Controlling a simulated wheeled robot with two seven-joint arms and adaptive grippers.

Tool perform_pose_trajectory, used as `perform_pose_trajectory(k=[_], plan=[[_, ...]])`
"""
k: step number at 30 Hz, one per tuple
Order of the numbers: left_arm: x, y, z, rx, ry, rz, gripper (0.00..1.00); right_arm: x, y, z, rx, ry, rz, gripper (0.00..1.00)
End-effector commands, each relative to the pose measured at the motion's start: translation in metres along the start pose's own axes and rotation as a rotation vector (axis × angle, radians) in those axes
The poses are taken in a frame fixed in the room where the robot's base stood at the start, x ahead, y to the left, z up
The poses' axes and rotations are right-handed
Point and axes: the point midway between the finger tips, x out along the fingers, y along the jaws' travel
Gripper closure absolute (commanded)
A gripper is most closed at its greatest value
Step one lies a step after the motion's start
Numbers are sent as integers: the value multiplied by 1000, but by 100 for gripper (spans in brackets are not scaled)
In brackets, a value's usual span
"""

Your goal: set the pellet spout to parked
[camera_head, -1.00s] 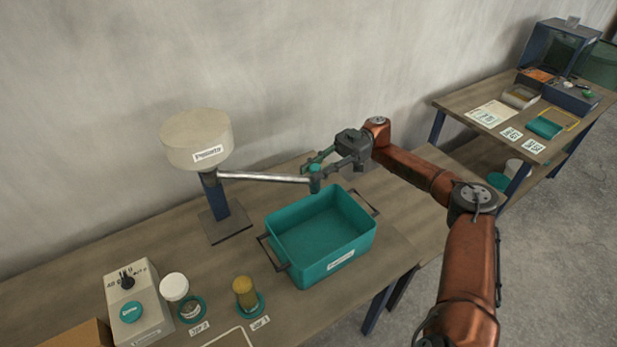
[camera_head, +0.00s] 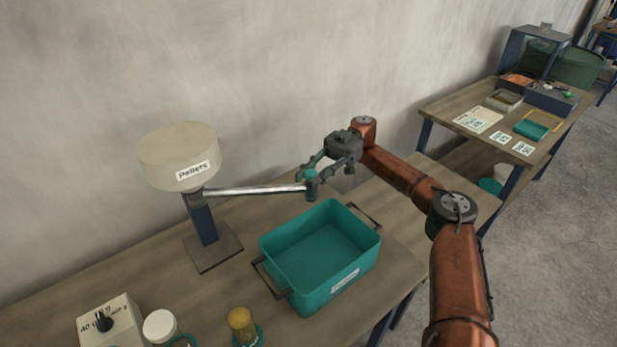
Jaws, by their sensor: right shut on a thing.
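The pellet dispenser is a cream drum (camera_head: 180,157) labelled "Pellets" on a blue post with a dark base plate. The tip is behind the far left rim of the teal bin (camera_head: 322,297). My left gripper is out of view.
A second table (camera_head: 455,105) with papers and trays is at the right. The wall is close behind the spout.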

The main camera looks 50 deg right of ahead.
Motion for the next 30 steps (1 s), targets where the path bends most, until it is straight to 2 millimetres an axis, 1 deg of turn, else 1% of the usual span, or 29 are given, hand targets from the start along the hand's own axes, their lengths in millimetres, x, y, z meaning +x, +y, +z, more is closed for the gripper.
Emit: perform_pose_trajectory(k=[9,10,17,26,29,30], plan=[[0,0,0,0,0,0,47,0,0,2,4,-2,1,100],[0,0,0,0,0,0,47,0,0,2,4,-2,1,77],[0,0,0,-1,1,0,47,0,0,1,2,-1,0,61],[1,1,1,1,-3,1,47,0,1,-1,0,-1,-1,60],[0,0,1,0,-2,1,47,0,1,-9,-2,-1,0,60],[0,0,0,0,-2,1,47,0,1,-15,-3,-1,0,60]])
